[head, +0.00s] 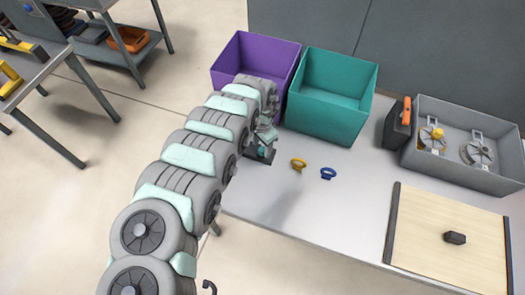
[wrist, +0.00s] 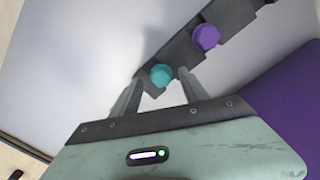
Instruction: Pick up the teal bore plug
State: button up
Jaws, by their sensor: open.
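The teal bore plug (wrist: 162,76) is a round teal piece on a dark holder strip (wrist: 183,52) in the wrist view. A purple plug (wrist: 206,37) stands beside it on the same strip, up and to the right. My gripper (wrist: 160,79) is open, with one finger to each side of the teal plug; I cannot tell whether they touch it. In the head view my gripper (head: 263,146) is low over the table in front of the bins, with a bit of teal at its tip. My arm hides much of the strip there.
A purple bin (head: 254,60) and a teal bin (head: 330,95) stand behind my gripper. A yellow ring piece (head: 298,164) and a blue one (head: 328,173) lie to its right.

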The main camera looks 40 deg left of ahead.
jog(key=shift+f, duration=0.8)
jog(key=shift+c, duration=0.4)
grip_shut()
